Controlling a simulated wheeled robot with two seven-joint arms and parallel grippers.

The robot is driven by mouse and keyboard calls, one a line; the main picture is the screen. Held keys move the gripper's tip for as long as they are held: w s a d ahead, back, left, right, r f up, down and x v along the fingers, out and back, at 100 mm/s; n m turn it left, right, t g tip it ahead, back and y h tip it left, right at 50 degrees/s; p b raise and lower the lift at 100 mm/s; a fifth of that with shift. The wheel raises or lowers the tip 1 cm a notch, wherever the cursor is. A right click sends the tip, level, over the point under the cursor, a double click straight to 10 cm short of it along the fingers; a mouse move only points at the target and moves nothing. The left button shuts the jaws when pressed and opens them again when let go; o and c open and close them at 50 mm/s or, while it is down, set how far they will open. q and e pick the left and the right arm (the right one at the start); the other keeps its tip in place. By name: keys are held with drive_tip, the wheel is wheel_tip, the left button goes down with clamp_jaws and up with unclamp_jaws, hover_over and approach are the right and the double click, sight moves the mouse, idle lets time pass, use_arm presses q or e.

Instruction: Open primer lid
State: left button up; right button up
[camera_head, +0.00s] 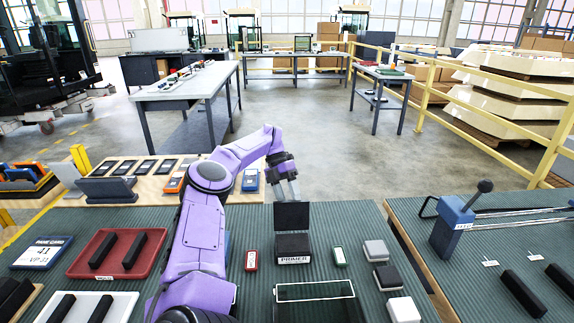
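The primer box (294,248) is a small dark box with a white PRIMER label on its front, standing on the green ribbed mat. Its black lid (292,216) stands upright at the back of the box, so it looks open. My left gripper (288,188) is just above and behind the lid's top edge, with its fingers pointing down. The fingertips are close to the lid or partly hidden by it. I cannot tell whether they touch it, or how far apart they are. My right gripper is not in view.
A red-labelled piece (251,260) and a green one (340,256) flank the box. An open-topped dark bin (315,292) stands in front. Several small blocks (386,277) lie to the right. A red tray (86,262) is at left. A blue lever unit (454,225) stands on the right table.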

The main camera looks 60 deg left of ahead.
sight(288, 209)
use_arm(q)
drive_tip(key=s+d+r, duration=0.1)
drive_tip(key=r, duration=0.1)
drive_tip(key=d+r+p, duration=0.1)
drive_tip(key=d+r, duration=0.1)
drive_tip(key=r, duration=0.1)
drive_tip(key=s+d+r, duration=0.1)
drive_tip(key=r, duration=0.2)
drive_tip(key=shift+s+d+r, duration=0.15)
drive_tip(key=shift+s+d, duration=0.1)
drive_tip(key=shift+s, duration=0.1)
drive_tip(key=s+d+r+p, duration=0.2)
drive_tip(key=s+d+r, duration=0.1)
drive_tip(key=s+d, duration=0.2)
drive_tip(key=shift+d+r, duration=0.3)
drive_tip(key=shift+d, duration=0.85)
